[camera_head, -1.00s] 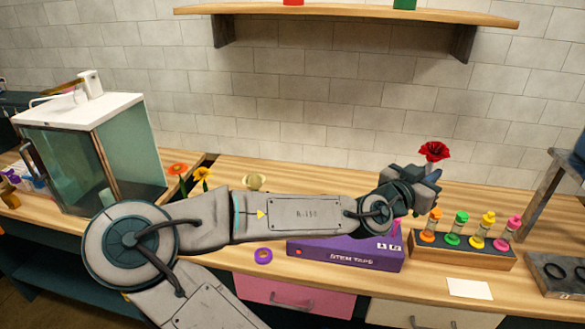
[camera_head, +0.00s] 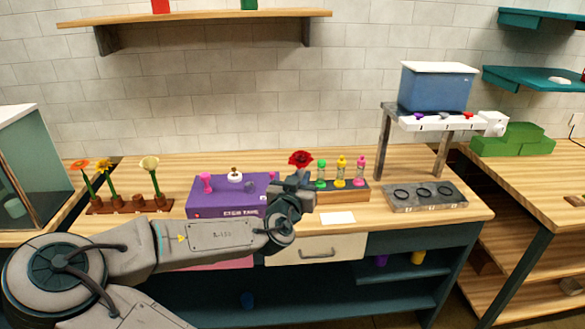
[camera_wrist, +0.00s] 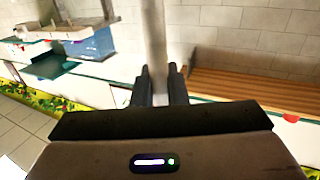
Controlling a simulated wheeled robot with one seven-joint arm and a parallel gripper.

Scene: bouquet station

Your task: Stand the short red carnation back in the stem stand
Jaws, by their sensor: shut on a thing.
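The red carnation (camera_head: 300,159) is upright in my gripper (camera_head: 298,184), its bloom just above the jaws. In the wrist view my gripper (camera_wrist: 161,88) is shut on a pale upright stem (camera_wrist: 154,35). The brown stem stand (camera_head: 105,211) is on the bench at the far left of the head view, well away from my gripper. It holds an orange flower (camera_head: 80,165), a yellow flower (camera_head: 103,166) and a cream flower (camera_head: 150,163). The holder (camera_head: 138,201) between the yellow and cream flowers looks empty. The carnation's lower stem is hidden in the head view.
A purple stem tape box (camera_head: 215,207) lies between the stand and my gripper, with a pink item (camera_head: 206,182) on it. A rack of capped vials (camera_head: 341,193) is right beside my gripper. A grey tray (camera_head: 440,204) and white card (camera_head: 338,218) lie further right.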

